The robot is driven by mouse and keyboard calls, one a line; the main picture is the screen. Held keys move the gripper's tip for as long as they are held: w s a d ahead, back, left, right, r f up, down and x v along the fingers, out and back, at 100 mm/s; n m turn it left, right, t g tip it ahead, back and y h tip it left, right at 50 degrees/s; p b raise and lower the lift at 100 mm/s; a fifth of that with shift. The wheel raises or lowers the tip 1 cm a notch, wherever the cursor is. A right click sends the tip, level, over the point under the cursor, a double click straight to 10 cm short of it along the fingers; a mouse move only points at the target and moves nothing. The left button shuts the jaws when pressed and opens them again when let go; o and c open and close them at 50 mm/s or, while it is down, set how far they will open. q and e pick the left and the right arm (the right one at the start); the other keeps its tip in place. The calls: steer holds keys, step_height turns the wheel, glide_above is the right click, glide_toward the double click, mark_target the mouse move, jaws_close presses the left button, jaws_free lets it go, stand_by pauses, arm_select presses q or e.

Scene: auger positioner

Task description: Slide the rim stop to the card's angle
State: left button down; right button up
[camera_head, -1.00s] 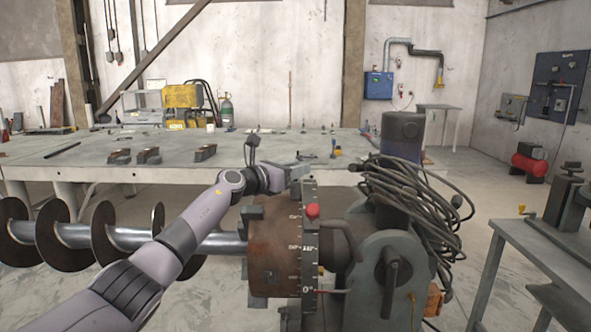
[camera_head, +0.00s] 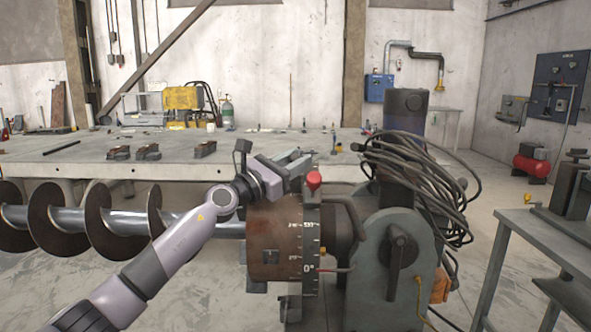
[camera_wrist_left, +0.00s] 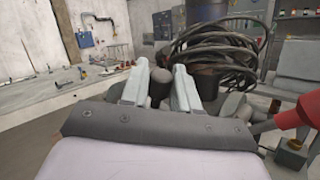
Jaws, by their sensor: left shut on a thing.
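The drum (camera_head: 272,240) sits at the auger's end, with a dark graduated rim (camera_head: 309,235) bearing white degree marks, one reading 0° near the bottom. A red-topped knob (camera_head: 314,181) stands near the rim's top; a red part (camera_wrist_left: 290,118) also shows at the right of the left wrist view. My left gripper (camera_head: 300,158) is over the top of the rim, just behind the red knob. In the left wrist view its two pale fingers (camera_wrist_left: 160,85) are shut on a dark round knob (camera_wrist_left: 158,88), apparently the rim stop's. No card is legible.
The grey gearbox housing (camera_head: 385,275) and a coil of black cables (camera_head: 415,180) stand right of the rim. The auger (camera_head: 90,222) runs left. A long workbench (camera_head: 100,160) with small fixtures lies behind; a side table (camera_head: 545,245) stands at right.

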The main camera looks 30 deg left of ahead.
arm_select(q)
steer(key=s+b, duration=0.1)
steer(key=d+f+m+h+b, duration=0.1)
steer(key=shift+s+f+b, duration=0.3)
steer(key=shift+s, duration=0.15)
steer(key=shift+s+r, duration=0.1)
steer(key=c, duration=1)
jaws_free()
steer(key=shift+r+t, duration=0.1)
steer(key=shift+t, duration=0.2)
steer(key=shift+s, duration=0.1)
steer(key=shift+b+v, duration=0.5)
steer(key=shift+v, duration=3)
